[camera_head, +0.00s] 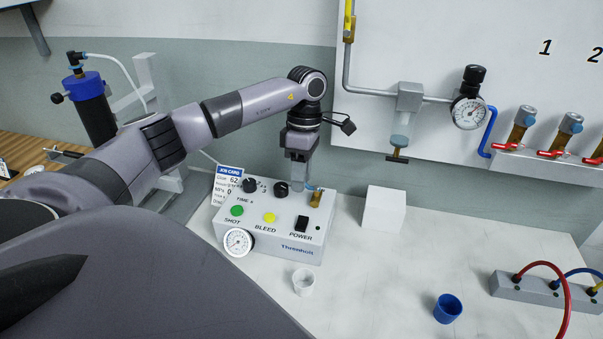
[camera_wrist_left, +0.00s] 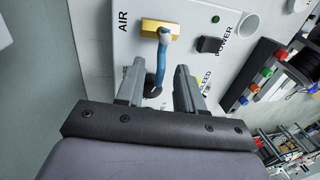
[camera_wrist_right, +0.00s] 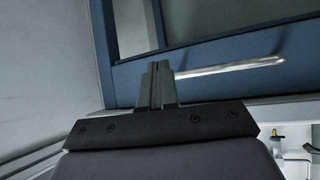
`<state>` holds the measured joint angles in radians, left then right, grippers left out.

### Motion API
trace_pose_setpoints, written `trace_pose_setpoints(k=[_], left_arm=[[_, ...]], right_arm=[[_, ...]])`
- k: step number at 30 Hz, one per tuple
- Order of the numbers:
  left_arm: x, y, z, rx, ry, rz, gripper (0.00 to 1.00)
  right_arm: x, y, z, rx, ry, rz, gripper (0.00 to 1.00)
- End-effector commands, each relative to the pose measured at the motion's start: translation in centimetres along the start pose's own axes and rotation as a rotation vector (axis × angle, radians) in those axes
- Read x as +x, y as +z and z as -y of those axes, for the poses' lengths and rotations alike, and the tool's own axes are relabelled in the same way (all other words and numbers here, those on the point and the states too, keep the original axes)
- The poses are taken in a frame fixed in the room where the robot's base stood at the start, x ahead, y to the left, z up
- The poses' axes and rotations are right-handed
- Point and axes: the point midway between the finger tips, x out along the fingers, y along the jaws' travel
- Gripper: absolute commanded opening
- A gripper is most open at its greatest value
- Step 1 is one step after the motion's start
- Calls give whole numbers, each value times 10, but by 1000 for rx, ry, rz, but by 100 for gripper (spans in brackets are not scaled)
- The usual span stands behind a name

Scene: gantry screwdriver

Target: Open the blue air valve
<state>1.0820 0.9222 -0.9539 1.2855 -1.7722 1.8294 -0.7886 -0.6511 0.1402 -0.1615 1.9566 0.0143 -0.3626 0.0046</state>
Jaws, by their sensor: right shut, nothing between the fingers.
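The blue air valve lever (camera_wrist_left: 161,64) hangs from a brass valve body (camera_wrist_left: 158,28) on the white control box, beside the word AIR. The brass body also shows in the head view (camera_head: 316,199) at the box's right back corner. My left gripper (camera_wrist_left: 158,78) is open, pointing down at the box. The lever lies between its fingers, closer to the left one in the left wrist view; I cannot tell if they touch. In the head view this gripper (camera_head: 298,172) is just above the box's back edge. My right gripper (camera_wrist_right: 158,68) is shut and empty, away from the box.
The control box (camera_head: 275,233) has knobs, buttons and a gauge. A white block (camera_head: 384,209) stands right of it. A blue panel with a metal bar handle (camera_wrist_right: 230,67) faces my right gripper.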

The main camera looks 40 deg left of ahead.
Motion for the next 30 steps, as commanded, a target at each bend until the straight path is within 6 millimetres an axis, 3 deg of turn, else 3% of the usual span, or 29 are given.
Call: trace_pose_setpoints(k=[2,5,6,30], left_arm=[[0,0,0,0,0,0,34],[0,0,0,0,0,0,1],[0,0,0,0,0,0,0],[0,0,4,-86,-5,18,0]], right_arm=[[0,-1,0,0,0,-2,0],[0,-1,0,0,0,-3,0],[0,-1,0,0,0,-3,0],[-2,-4,-1,-4,2,-2,0]])
